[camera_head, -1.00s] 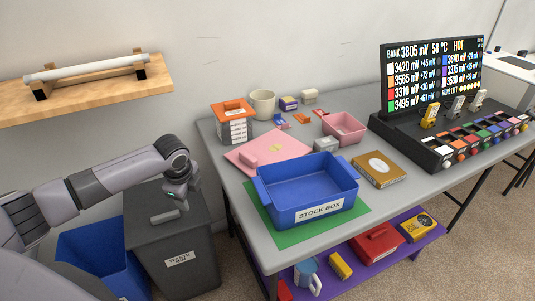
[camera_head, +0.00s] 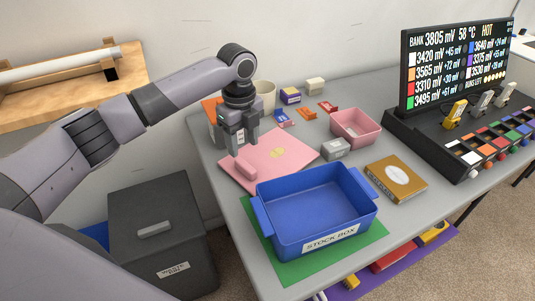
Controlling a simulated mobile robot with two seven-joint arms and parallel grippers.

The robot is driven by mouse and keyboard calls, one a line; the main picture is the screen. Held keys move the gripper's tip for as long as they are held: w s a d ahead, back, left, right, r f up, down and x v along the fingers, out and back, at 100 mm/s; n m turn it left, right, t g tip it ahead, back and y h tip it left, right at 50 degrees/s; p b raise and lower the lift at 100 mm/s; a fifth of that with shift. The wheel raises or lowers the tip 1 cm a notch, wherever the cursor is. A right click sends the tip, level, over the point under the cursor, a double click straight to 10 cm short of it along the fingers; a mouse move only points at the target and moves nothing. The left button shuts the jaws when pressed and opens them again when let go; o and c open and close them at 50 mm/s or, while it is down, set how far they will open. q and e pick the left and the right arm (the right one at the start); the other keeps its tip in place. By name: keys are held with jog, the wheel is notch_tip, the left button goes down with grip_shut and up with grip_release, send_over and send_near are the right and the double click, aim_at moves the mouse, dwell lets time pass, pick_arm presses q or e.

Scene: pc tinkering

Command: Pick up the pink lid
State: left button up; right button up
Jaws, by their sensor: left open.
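The pink lid (camera_head: 284,155) lies flat on the grey table (camera_head: 222,213) behind the blue stock box (camera_head: 263,240). A raised pink handle (camera_head: 246,171) is near its left front edge, and a small yellowish mark is near its middle. My left gripper (camera_head: 242,148) points down over the left part of the lid, just behind the handle, with its fingers apart and nothing seen between them. I cannot tell its exact height over the lid. My right gripper is not in view.
The blue box stands on a green mat (camera_head: 362,247) in front of the lid. An orange-topped box (camera_head: 211,109) is partly hidden behind my gripper. A beige mug (camera_head: 265,95), a grey block (camera_head: 335,149) and a pink bin (camera_head: 355,129) stand around the lid.

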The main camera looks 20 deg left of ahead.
aim_at(245, 165)
pick_arm(q)
notch_tip(245, 165, down, 7)
jog(key=shift+s+d+r, duration=0.15)
grip_shut()
